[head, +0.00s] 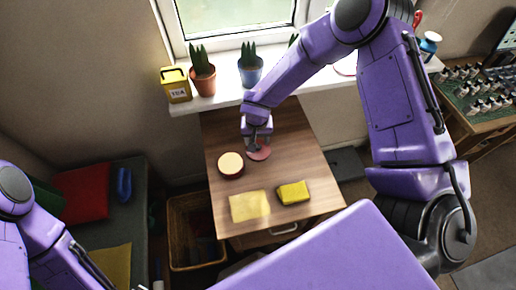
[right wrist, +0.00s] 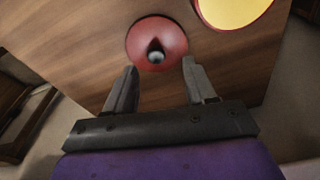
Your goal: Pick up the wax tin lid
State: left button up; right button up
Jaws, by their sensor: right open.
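The wax tin lid (head: 260,153) is a flat red disc lying on the small wooden table. It also shows in the right wrist view (right wrist: 146,33), with a dark shadow and a small pale round knob on it. My right gripper (head: 256,148) is over the lid, open and empty. In the right wrist view its two fingers (right wrist: 160,72) point at the lid's near edge, one to each side of the knob. I cannot tell whether they touch the lid. The wax tin (head: 231,164), dark red with pale yellow wax, stands open to the left. My left gripper is not in view.
A yellow cloth (head: 250,206) and a yellow sponge (head: 293,193) lie on the front of the table (head: 306,150). The windowsill behind holds potted plants (head: 203,80) and a yellow tin (head: 176,84). A wicker basket (head: 184,262) stands left of the table.

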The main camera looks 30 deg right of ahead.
aim_at(258, 147)
jog(key=f, duration=0.4)
jog(key=shift+w+d+f+p, duration=0.25)
jog(key=shift+d+f+p, duration=0.05)
jog(key=shift+d+f, duration=0.1)
grip_shut()
jog(key=shift+r, duration=0.1)
